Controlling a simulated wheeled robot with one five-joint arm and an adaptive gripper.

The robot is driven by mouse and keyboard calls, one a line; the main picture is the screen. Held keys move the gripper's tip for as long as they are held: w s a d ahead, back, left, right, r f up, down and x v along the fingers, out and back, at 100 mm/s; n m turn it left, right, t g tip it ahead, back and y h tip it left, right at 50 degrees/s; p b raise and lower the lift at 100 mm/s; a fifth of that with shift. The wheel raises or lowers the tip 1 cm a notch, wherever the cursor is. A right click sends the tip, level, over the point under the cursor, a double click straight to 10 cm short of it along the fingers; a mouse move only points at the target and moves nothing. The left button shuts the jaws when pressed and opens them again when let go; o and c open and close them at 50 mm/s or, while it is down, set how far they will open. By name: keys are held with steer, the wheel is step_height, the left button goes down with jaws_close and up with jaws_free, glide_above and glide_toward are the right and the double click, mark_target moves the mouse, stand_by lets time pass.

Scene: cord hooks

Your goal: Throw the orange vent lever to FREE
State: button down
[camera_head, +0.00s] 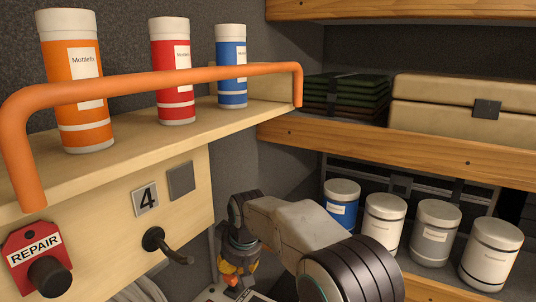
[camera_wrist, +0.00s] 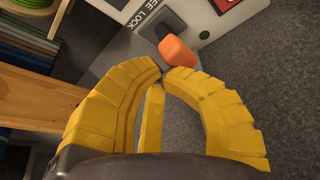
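The orange vent lever (camera_wrist: 178,52) shows as a rounded orange knob beside a dark slot on a pale panel (camera_wrist: 205,18). Lettering ending in "EE LOCK" runs along one side of the slot. My gripper (camera_wrist: 164,72) has yellow fingers whose tips come together just short of the knob. Nothing shows between them. I cannot tell whether the tips touch the knob. In the head view my gripper (camera_head: 233,272) points down low in the picture, with the lever (camera_head: 232,282) small and partly hidden at its tips.
An orange rail (camera_head: 150,82) fronts the upper shelf with three canisters. A black hook (camera_head: 165,243) and a red REPAIR tag (camera_head: 38,258) are at the lower left. Several canisters (camera_head: 436,230) stand on the right shelf, close to my arm.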

steer(key=r, duration=0.3)
steer(key=w+r+p, duration=0.1)
steer(key=r, duration=0.1)
steer(key=shift+r, duration=0.35)
